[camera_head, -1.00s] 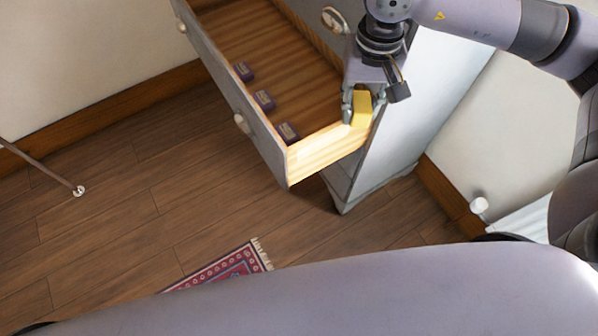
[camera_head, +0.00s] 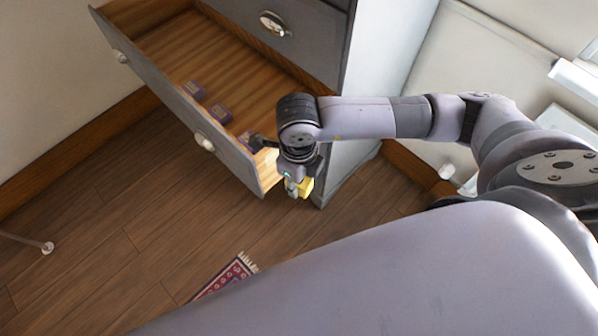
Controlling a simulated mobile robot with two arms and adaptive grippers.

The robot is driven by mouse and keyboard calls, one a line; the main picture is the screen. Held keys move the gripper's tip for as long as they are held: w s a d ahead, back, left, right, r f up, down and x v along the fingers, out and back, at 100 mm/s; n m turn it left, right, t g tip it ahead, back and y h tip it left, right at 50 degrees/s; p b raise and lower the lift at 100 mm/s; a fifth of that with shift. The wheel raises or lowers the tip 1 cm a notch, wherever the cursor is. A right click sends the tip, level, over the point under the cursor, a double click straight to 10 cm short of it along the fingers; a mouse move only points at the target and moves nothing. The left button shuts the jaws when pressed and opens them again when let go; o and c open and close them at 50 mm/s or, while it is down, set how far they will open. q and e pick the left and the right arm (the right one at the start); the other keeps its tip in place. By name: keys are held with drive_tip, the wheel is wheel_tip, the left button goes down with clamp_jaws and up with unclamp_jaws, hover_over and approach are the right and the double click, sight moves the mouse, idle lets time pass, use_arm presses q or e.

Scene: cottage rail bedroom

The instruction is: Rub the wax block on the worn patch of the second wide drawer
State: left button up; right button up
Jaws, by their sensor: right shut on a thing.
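My right gripper (camera_head: 297,190) is shut on the yellow wax block (camera_head: 306,187). It holds the block beside the front right corner of the open wide drawer (camera_head: 166,92), off the drawer's near end. I cannot tell whether the block touches the drawer's side. The gripper and wrist hide part of the drawer's right side, where a pale patch (camera_head: 265,165) shows near the front corner. My left gripper is not in view.
Several small purple boxes (camera_head: 220,114) lie inside the drawer along its front. The grey dresser (camera_head: 385,60) stands behind. A red patterned rug (camera_head: 222,279) lies on the wooden floor (camera_head: 120,215).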

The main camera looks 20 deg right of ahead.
drive_tip(key=shift+s+a+f+m, duration=0.1)
drive_tip(key=shift+s+f+m, duration=0.2)
drive_tip(key=shift+m, duration=0.25)
drive_tip(key=shift+s+a+f+m, duration=0.15)
drive_tip(key=shift+f+m, duration=0.15)
drive_tip(key=shift+m, duration=0.25)
drive_tip(key=shift+f, duration=0.1)
drive_tip(key=shift+w+m, duration=0.1)
drive_tip(key=shift+m, duration=0.2)
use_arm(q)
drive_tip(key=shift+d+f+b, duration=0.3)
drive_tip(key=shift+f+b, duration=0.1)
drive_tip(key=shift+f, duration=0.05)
use_arm(e)
drive_tip(key=w, duration=0.1)
drive_tip(key=w+a, duration=0.1)
drive_tip(key=w, duration=0.1)
drive_tip(key=w+a, duration=0.1)
drive_tip(key=w, duration=0.1)
drive_tip(key=shift+w, duration=0.15)
use_arm(q)
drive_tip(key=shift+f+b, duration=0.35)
drive_tip(key=shift+b, duration=0.05)
use_arm(e)
drive_tip(key=shift+w+a, duration=0.25)
drive_tip(key=shift+w, duration=0.5)
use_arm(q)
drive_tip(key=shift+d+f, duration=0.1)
use_arm(e)
drive_tip(key=shift+w, duration=0.2)
